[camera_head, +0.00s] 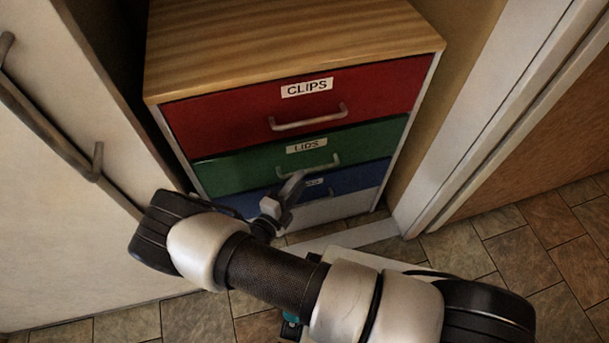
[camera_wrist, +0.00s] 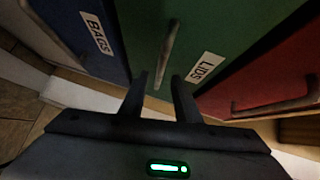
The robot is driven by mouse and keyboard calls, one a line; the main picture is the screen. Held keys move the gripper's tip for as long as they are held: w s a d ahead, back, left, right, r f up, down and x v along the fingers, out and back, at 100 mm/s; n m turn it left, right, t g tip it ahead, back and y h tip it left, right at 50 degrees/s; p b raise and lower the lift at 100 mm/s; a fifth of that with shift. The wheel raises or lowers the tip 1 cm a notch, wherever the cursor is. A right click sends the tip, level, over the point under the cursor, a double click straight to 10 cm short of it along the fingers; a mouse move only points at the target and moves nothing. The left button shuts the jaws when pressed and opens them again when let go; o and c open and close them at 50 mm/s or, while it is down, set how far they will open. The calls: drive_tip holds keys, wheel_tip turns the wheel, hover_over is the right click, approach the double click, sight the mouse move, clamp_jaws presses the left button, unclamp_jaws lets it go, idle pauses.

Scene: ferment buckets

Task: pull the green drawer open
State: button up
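The green drawer (camera_head: 265,163), labelled LIDS, is the middle drawer of a cabinet, and its front looks flush with the red one above. Its grey bar handle (camera_head: 322,168) is below the label. My gripper (camera_head: 294,184) is in front of the cabinet, just below and left of this handle in the head view. In the wrist view the green drawer (camera_wrist: 215,30) fills the middle. My gripper (camera_wrist: 160,77) shows two fingers apart, with the near end of the handle (camera_wrist: 168,48) appearing between their tips. I cannot tell whether they touch it.
The red drawer (camera_head: 250,105), labelled CLIPS, is above, and the blue drawer (camera_head: 350,181) is below, partly hidden by my gripper. A pale door with a long handle (camera_head: 45,125) stands at the left. A white frame (camera_head: 480,130) stands at the right. Tiled floor (camera_head: 520,245) lies in front.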

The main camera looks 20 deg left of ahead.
drive_tip(key=shift+x, duration=2.05)
clamp_jaws()
